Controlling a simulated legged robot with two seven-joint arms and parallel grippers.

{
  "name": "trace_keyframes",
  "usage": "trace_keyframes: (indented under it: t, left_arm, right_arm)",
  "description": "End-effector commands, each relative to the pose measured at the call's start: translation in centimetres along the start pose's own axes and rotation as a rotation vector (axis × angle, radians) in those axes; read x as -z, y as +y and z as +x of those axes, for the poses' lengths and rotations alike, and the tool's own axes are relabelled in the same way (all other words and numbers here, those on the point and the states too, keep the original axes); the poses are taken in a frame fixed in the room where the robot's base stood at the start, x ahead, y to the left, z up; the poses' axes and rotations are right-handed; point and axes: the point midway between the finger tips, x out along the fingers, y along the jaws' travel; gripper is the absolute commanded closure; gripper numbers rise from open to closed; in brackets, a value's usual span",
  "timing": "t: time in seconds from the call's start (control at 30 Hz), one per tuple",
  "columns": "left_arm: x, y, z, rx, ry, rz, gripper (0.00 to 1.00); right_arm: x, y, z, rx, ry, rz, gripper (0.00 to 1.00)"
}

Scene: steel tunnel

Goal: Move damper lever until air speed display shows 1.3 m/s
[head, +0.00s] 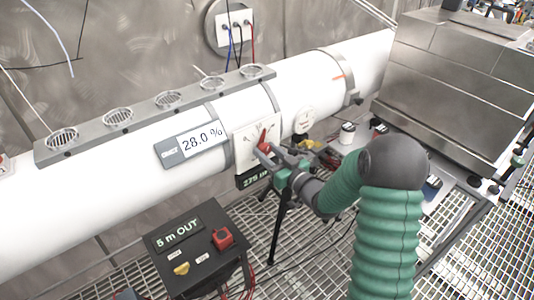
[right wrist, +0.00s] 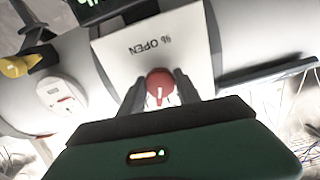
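The damper lever (head: 263,138) is a red handle on a square white plate (head: 246,138) fixed to the white pipe. In the right wrist view it shows as a round red knob (right wrist: 160,85) in front of a plate marked "% OPEN". My right gripper (head: 264,150) is at the lever, with one finger on each side and the knob filling the gap. A grey display (head: 193,145) left of the plate reads 28.0 %. Below the plate, a dark display (head: 254,178) shows green digits like "275 m", partly hidden by my gripper. My left gripper is not in view.
A black box labelled "5 m OUT" (head: 180,232) with red and yellow knobs stands below the pipe. A round white disc (head: 304,120) sits right of the lever. A steel cabinet (head: 455,85) is at the right. A rail with round vents (head: 118,116) runs along the pipe.

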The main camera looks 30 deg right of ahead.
Motion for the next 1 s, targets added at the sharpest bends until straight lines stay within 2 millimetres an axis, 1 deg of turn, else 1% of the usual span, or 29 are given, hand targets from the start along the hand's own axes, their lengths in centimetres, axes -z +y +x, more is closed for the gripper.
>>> trace_keyframes:
  t: [0.03, 0.13, 0.17, 0.43, 0.57, 0.67, 1.0]
  left_arm:
    - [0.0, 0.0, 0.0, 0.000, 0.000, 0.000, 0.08]
    - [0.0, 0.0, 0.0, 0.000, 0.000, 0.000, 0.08]
    - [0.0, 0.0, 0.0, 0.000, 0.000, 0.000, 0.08]
    - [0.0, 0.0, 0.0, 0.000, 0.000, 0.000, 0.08]
    - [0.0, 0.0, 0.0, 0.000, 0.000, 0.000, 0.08]
    - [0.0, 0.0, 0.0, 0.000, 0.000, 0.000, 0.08]
    - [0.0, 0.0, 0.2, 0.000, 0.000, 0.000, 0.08]
  right_arm:
    - [0.0, 0.1, 0.0, -0.002, -0.001, 0.000, 0.55]
    - [0.0, 0.1, 0.0, -0.001, -0.001, 0.001, 0.42]
    - [0.0, 0.1, 0.0, -0.001, -0.001, 0.001, 0.40]
    - [0.0, 0.0, -0.1, -0.001, -0.001, 0.001, 0.40]
    - [0.0, 0.1, -1.1, -0.002, -0.001, 0.000, 0.40]
    - [0.0, 0.1, -3.3, -0.003, -0.002, 0.002, 0.40]
    - [-0.2, 0.3, -13.4, -0.007, -0.003, 0.002, 0.40]
